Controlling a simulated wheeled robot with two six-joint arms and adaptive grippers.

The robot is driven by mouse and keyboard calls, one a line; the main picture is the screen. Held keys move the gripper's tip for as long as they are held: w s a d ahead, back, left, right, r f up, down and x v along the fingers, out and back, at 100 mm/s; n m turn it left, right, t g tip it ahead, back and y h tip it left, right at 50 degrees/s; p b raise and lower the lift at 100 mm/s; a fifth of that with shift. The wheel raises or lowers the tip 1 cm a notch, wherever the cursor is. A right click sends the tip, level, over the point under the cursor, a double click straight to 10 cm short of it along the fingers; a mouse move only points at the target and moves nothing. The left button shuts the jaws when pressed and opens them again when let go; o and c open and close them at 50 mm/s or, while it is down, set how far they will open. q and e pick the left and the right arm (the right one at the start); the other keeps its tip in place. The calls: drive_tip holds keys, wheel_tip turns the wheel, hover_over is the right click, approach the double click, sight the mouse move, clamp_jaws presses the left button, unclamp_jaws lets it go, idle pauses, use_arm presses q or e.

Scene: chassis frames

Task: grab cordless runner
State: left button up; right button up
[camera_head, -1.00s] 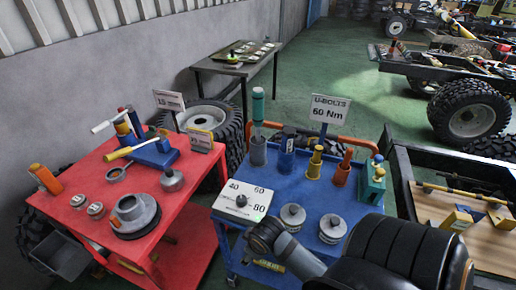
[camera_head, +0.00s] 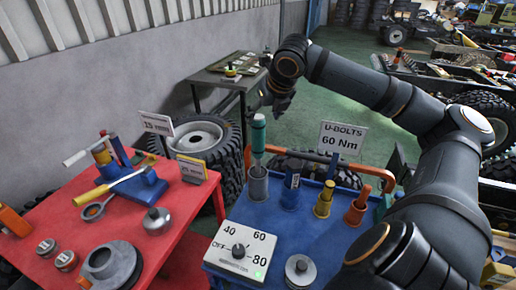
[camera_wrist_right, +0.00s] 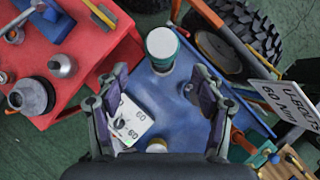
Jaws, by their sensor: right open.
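The cordless runner appears to be the teal upright tool (camera_head: 258,136) standing in a grey cup (camera_head: 258,184) on the blue cart. In the right wrist view its round pale top with a teal rim (camera_wrist_right: 161,46) lies beyond the fingertips, roughly centred between them. My right gripper (camera_head: 281,106) hangs above and just behind the tool in the head view, apart from it. In the right wrist view the right gripper (camera_wrist_right: 160,100) is open, with nothing between its fingers. My left gripper is not in view.
The blue cart (camera_head: 235,212) carries a dial box (camera_head: 240,250), blue, yellow and orange-red holders, an orange rail (camera_head: 330,167) and a U-BOLTS 60 Nm sign (camera_head: 341,138). The red cart (camera_head: 55,215) with tools stands left. A side table (camera_head: 212,79) stands behind.

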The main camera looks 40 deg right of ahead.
sight(261, 120)
drive_tip(key=shift+s+r, duration=0.25)
drive_tip(key=shift+r, duration=0.6)
drive_tip(key=shift+p+x, duration=0.5)
drive_tip(key=shift+x, duration=0.4)
drive_tip(key=p+x, duration=0.2)
drive_tip(key=shift+w+f, duration=0.15)
drive_tip(key=shift+w, duration=0.15)
drive_tip(key=shift+w+d+f+p, duration=0.1)
drive_tip(key=shift+d+f+p, duration=0.05)
drive_tip(key=shift+f+p, duration=0.2)
drive_tip(key=shift+f, duration=0.1)
drive_tip(key=shift+f+p, duration=0.1)
drive_tip(key=shift+p, duration=0.25)
drive_tip(key=x, duration=0.3)
drive_tip(key=shift+d+f, duration=0.2)
drive_tip(key=shift+f, duration=0.25)
drive_tip(key=shift+w+f, duration=0.35)
drive_tip(key=shift+f, duration=0.15)
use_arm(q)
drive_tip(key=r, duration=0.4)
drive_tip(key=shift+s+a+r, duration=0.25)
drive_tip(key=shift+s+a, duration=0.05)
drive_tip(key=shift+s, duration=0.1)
use_arm(e)
drive_tip(key=shift+a, duration=0.1)
